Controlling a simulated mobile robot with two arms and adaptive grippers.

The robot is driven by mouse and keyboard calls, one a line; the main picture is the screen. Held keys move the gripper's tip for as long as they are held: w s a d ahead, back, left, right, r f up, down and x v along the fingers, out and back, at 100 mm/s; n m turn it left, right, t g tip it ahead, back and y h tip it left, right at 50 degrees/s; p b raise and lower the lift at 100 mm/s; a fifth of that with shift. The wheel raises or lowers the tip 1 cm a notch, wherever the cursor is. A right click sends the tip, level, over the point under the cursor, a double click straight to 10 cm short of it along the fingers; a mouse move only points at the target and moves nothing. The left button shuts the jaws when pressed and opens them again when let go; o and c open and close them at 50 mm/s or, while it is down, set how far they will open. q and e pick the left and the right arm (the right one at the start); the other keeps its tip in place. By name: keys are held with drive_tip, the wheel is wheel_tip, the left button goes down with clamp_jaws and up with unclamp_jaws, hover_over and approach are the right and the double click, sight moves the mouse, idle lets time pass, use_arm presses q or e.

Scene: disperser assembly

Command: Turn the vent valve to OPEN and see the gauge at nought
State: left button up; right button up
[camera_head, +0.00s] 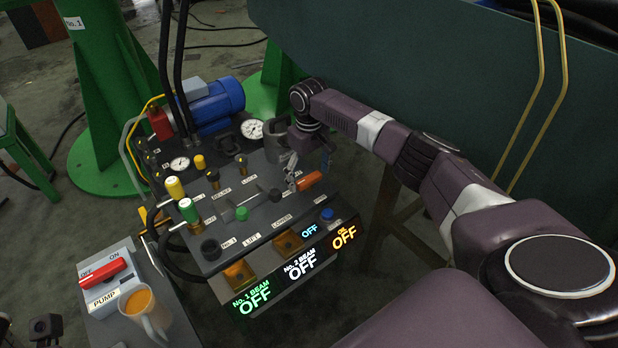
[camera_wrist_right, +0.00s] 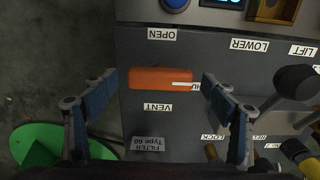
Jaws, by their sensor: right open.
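The vent valve has an orange bar handle (camera_head: 309,181) on the sloped grey panel. In the right wrist view the handle (camera_wrist_right: 160,79) lies crosswise, between the OPEN and VENT labels. Its white stripe points right, toward a label partly hidden by a finger. My right gripper (camera_head: 293,172) is over the panel beside the handle. In the wrist view its open fingers (camera_wrist_right: 160,80) stand at either end of the handle, with no clear grip. A large white gauge (camera_head: 252,129) and a small gauge (camera_head: 179,163) are at the back; their readings are too small to read.
A blue button (camera_head: 327,214) sits near the front edge. A pump box with a red handle (camera_head: 102,272) and an orange-filled jug (camera_head: 141,302) stand at left.

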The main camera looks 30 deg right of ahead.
drive_tip(key=c, duration=1.2)
drive_tip(key=shift+o, duration=0.2)
